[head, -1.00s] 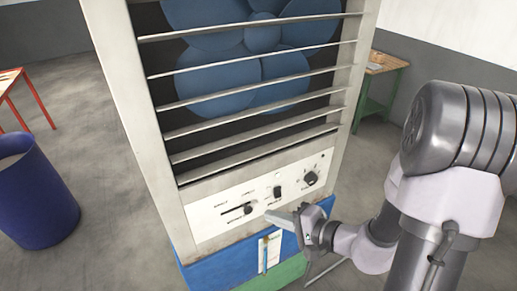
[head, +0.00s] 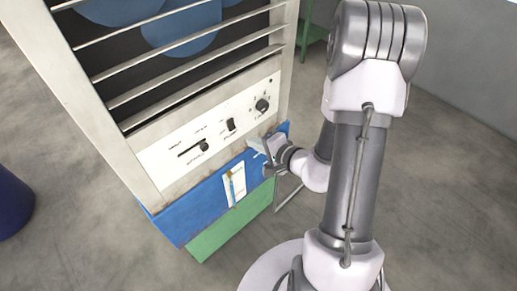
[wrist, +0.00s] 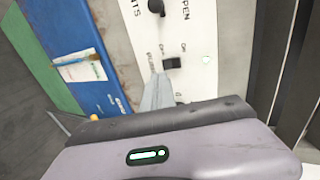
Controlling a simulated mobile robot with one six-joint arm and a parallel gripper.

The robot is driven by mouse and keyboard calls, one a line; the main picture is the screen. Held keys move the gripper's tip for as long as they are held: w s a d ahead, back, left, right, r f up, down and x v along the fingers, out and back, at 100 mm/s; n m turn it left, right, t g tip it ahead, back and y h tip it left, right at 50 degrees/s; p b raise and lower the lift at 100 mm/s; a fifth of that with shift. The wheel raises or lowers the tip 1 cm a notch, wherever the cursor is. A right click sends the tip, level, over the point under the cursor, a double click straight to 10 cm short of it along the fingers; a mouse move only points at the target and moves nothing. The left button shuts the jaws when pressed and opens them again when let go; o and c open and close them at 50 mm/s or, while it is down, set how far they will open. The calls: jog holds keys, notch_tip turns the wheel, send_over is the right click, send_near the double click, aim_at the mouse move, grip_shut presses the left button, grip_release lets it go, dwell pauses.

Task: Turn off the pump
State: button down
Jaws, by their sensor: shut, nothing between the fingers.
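The pump switch (head: 230,125) is a small black rocker on the white control panel (head: 168,160) of the cooler (head: 152,186). In the wrist view the pump switch (wrist: 171,63) is close ahead, with ON and OFF lettering beside it. I cannot tell which way it is pressed. My gripper (head: 257,143) is shut and empty at the panel's lower edge, below and right of the switch in the head view. In the wrist view my gripper (wrist: 158,82) points at the panel with its tip just below the switch; contact is unclear.
The vent slider (head: 204,146) is left of the switch and the round knob (head: 262,105) is right of it. Grille slats (head: 180,72) are above.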

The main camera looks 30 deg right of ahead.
aim_at(230, 127)
jog(key=x, duration=0.9)
jog(key=shift+w, duration=0.4)
jog(key=f+b, duration=0.1)
jog(key=b, duration=0.2)
jog(key=shift+w+f+t, duration=0.15)
jog(key=shift+f+t, duration=0.05)
jog(key=shift+t, duration=0.1)
jog(key=shift+a+r+b, duration=0.1)
jog(key=shift+r+b, duration=0.1)
jog(key=shift+b, duration=0.25)
jog(key=shift+r+p, duration=0.65)
jog(key=shift+r, duration=0.45)
